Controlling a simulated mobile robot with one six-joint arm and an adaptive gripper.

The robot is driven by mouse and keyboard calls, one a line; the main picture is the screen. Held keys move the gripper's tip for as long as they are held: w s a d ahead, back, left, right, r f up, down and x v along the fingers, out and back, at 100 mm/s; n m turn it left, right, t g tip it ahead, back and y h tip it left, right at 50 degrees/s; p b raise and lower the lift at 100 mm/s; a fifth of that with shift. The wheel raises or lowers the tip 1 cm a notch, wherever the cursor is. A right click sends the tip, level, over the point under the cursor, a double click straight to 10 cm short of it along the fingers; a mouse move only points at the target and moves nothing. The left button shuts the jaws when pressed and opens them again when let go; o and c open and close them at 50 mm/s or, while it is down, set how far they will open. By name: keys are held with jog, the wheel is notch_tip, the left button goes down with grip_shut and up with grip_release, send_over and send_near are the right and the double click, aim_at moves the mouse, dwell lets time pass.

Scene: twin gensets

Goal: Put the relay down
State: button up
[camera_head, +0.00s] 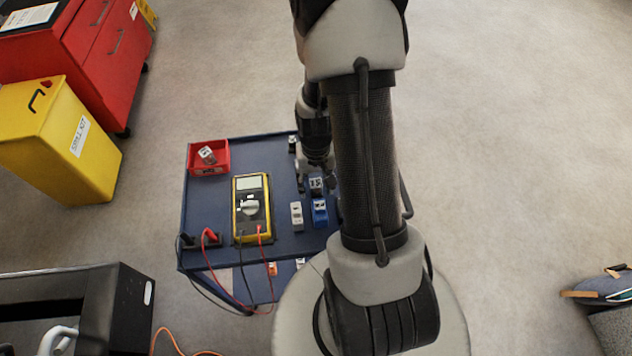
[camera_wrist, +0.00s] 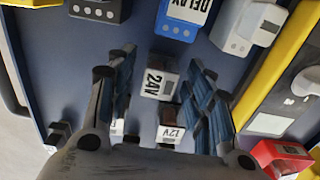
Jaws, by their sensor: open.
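A grey-white relay marked 24V (camera_wrist: 158,82) is between the fingers of my gripper (camera_wrist: 160,62) in the wrist view. The fingers are open, with a narrow gap on each side of it. The head view shows this relay (camera_head: 316,185) at the right part of the blue cart top (camera_head: 215,225), just below my gripper (camera_head: 317,170). It appears to rest on the cart top. A relay marked 12V (camera_wrist: 170,133) shows farther back between the fingers, partly hidden.
A blue DELAY relay (camera_head: 320,212) and a white one (camera_head: 297,215) stand close by. A yellow multimeter (camera_head: 238,220) with leads lies to the left. A red tray (camera_head: 209,171) holding a small block is at the far left corner. Bare cart top lies between tray and meter.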

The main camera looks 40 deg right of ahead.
aim_at(316, 183)
jog(key=a+r+n+t+p, duration=0.15)
jog(key=a+r, duration=0.25)
jog(key=r, duration=0.9)
jog(key=a+r+n+t+p, duration=0.1)
jog(key=a+r+p, duration=0.25)
jog(key=r, duration=0.85)
jog(key=s+a+r+n+t, duration=0.2)
jog(key=s+a+r+n, duration=0.1)
jog(key=s+a+r, duration=0.6)
jog(key=shift+s+a+r+n+b, duration=0.15)
jog(key=shift+s+r+n+b, duration=0.3)
jog(key=shift+s, duration=0.35)
jog(key=shift+c, duration=0.2)
jog(key=shift+c, duration=1.4)
jog(key=shift+a, duration=0.1)
